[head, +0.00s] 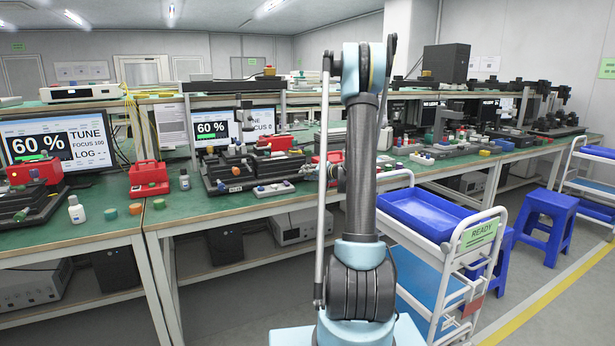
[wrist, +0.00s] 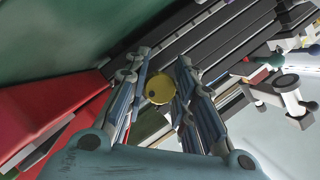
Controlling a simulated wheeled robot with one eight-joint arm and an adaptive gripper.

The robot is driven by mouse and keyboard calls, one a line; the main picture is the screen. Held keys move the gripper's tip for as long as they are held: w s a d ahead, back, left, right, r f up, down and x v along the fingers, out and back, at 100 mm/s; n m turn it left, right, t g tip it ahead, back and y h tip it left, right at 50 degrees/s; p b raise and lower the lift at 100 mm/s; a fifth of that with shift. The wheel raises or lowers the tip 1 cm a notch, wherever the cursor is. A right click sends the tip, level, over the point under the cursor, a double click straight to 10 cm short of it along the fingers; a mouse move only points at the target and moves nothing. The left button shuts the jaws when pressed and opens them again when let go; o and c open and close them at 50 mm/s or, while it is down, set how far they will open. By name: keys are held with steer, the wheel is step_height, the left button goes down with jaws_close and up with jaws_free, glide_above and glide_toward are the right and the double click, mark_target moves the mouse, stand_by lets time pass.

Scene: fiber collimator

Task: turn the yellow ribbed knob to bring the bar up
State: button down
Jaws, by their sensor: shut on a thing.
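The yellow knob (wrist: 159,88) is between the two fingers of my gripper (wrist: 161,78) in the wrist view. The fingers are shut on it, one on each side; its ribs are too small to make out. A monitor (head: 208,129) behind the middle of the bench reads 60 % with a green bar under the number.
A red box (head: 149,179) stands on the green bench (head: 203,203); a red surface (wrist: 55,98) fills the left of the wrist view. Dark rails (wrist: 215,38) lie close beyond the fingers. A white cart (head: 432,250) with a blue tray stands at the right.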

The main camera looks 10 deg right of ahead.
steer(key=shift+d+m, duration=0.15)
steer(key=shift+m, duration=0.15)
stand_by(0.4)
steer(key=m+y, duration=0.1)
steer(key=m, duration=0.1)
steer(key=shift+m+t+y, duration=0.3)
steer(key=shift+m+y, duration=0.1)
steer(key=m+t+y, duration=0.1)
steer(key=m, duration=0.2)
steer(key=shift+m, duration=0.3)
stand_by(0.3)
steer(key=c, duration=1.3)
jaws_free()
steer(key=v, duration=1.2)
steer(key=shift+w+f, duration=0.1)
steer(key=shift+f, duration=0.15)
